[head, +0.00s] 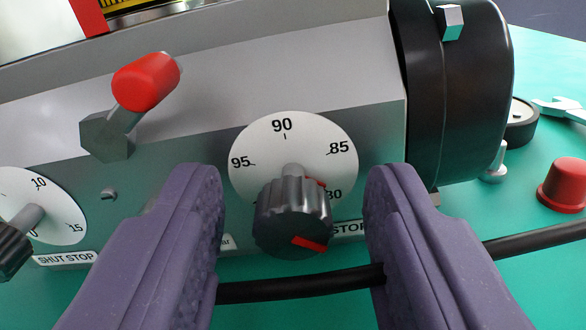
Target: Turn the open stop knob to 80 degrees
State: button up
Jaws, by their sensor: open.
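The open stop knob (292,218) is dark grey and ribbed, with a red mark low on the right of its front face. It stands out on a shaft from a round white dial (256,140) marked 95, 90 and 85, with a partly hidden 80 at lower right. A bit of red also shows behind the knob, beside that number. The exact setting is hard to read. My gripper (293,200) is open, with one purple finger on each side of the knob and visible gaps to it. The label below is partly covered, showing "STOP".
The shut stop dial (52,199) and its dark knob (14,250) are at left. A red-handled lever (146,82) projects above. A black cylinder (470,90) stands at right. A black cable (310,284) crosses below the knob. A red cap (564,185) sits far right.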

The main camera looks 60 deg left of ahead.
grip_shut()
jog(key=shift+f+m+b, duration=0.2)
jog(key=shift+m+b, duration=0.3)
jog(key=shift+b, duration=0.45)
jog(key=shift+r+m, duration=0.15)
jog(key=shift+m, duration=0.15)
grip_release()
jog(key=p+v, duration=0.1)
jog(key=v, duration=0.7)
